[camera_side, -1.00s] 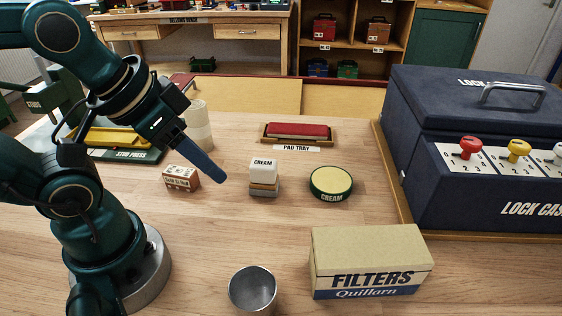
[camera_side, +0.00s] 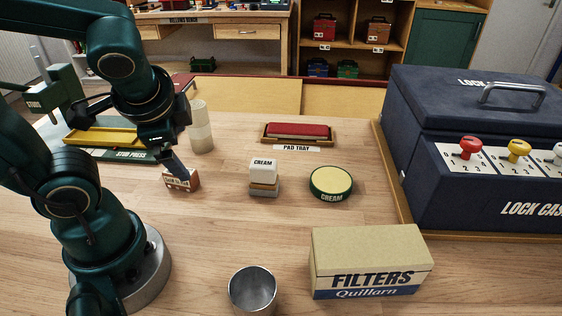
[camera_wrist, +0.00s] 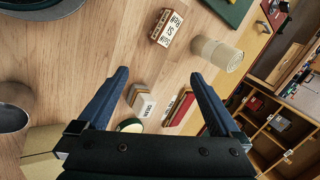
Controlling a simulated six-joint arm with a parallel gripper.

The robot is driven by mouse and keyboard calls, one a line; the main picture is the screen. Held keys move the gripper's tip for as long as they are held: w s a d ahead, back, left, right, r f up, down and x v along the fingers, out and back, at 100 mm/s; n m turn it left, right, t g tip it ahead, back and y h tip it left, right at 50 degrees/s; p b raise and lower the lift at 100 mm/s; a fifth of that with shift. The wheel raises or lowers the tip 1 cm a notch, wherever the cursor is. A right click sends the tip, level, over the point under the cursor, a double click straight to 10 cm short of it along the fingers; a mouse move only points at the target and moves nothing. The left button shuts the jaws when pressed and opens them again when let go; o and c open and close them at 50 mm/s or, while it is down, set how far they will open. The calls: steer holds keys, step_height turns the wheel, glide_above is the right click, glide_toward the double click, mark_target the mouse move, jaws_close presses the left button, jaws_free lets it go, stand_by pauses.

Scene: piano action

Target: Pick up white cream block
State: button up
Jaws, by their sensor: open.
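The white cream block (camera_side: 263,168), lettered CREAM, stands upright on tan and grey layers in the middle of the table. In the wrist view the cream block (camera_wrist: 146,104) shows below and between my fingers, apart from them. My gripper (camera_side: 178,168) is to the left of the block in the side view, pointing down and overlapping the small brown lettered block (camera_side: 181,181). In the wrist view my gripper (camera_wrist: 158,75) has its two fingers wide apart with nothing held between them.
A round green CREAM tin (camera_side: 331,183) is right of the block. The red pad tray (camera_side: 298,132) lies behind it, and a pale cylinder (camera_side: 200,128) stands behind left. A FILTERS box (camera_side: 368,262) and metal cup (camera_side: 253,290) are in front. The lock case (camera_side: 470,150) fills the right.

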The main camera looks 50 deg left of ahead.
mark_target(261, 170)
steer(key=w+f+m+t+y, duration=0.1)
steer(key=w+m, duration=0.3)
steer(key=m, duration=0.2)
steer(key=w+f+m+t+y, duration=0.2)
steer(key=w+m, duration=0.2)
steer(key=m, duration=0.2)
steer(key=w+f+m+t+y, duration=0.1)
steer(key=w+m+t+y, duration=0.1)
steer(key=w+m, duration=0.2)
steer(key=shift+w+d+f+m, duration=0.4)
steer(key=shift+m, duration=0.6)
steer(key=d+f+m, duration=0.1)
steer(key=f, duration=0.1)
steer(key=d+f+m+t, duration=0.1)
steer(key=d+m, duration=0.1)
steer(key=shift+w+f+m+t+h, duration=0.15)
steer(key=shift+f+m+t+h, duration=0.15)
steer(key=shift+f, duration=0.05)
steer(key=shift+d+f+m, duration=0.2)
steer(key=shift+f+m, duration=0.1)
steer(key=shift+f, duration=0.1)
steer(key=shift+x, duration=2.35)
steer(key=c, duration=1.5)
steer(key=shift+r, duration=0.1)
